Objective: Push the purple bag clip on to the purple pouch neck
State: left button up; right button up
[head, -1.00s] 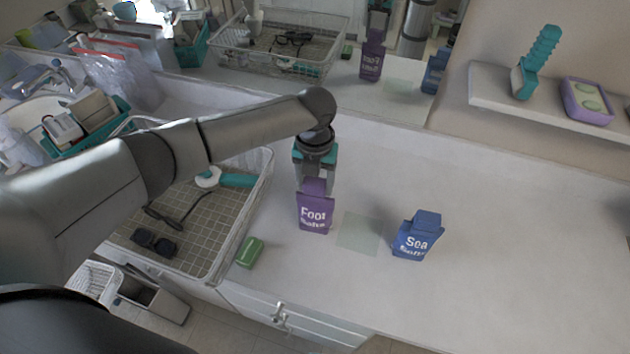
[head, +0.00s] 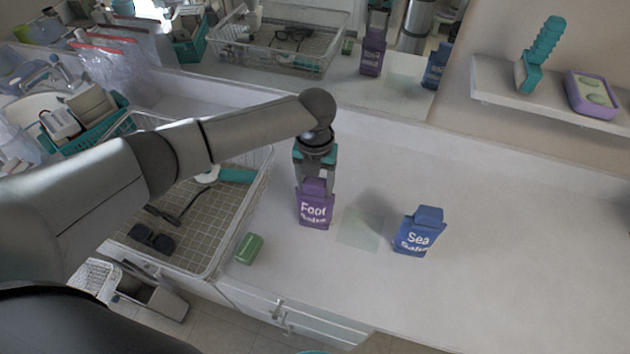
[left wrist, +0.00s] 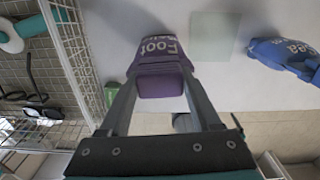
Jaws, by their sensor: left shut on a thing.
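The purple pouch (head: 316,210), with white lettering starting "Foot", stands upright on the white counter. The purple bag clip (head: 314,186) is at its top; in the left wrist view the clip (left wrist: 160,86) sits between my fingertips, right against the pouch (left wrist: 154,48). My left gripper (head: 314,178) points down from above and is shut on the clip. The fingers and clip hide the pouch neck, so I cannot tell how far the clip is on it. My right gripper is not in view.
A blue pouch (head: 418,236) with a blue top stands to the right. A pale green square (head: 361,229) lies between the pouches. A green block (head: 249,249) lies in front, beside a wire basket (head: 211,268) holding dark glasses. The counter farther right is clear.

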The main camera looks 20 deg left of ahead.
pick_arm(q)
jog(key=shift+s+f, duration=0.1)
jog(key=o, duration=1.2)
jog(key=shift+o, duration=0.9)
jog(key=shift+f, duration=0.1)
jog(key=shift+r+p, duration=3.95)
jog(key=shift+r, duration=0.25)
notch_tip(320, 180, up, 15)
jog(key=b, duration=0.1)
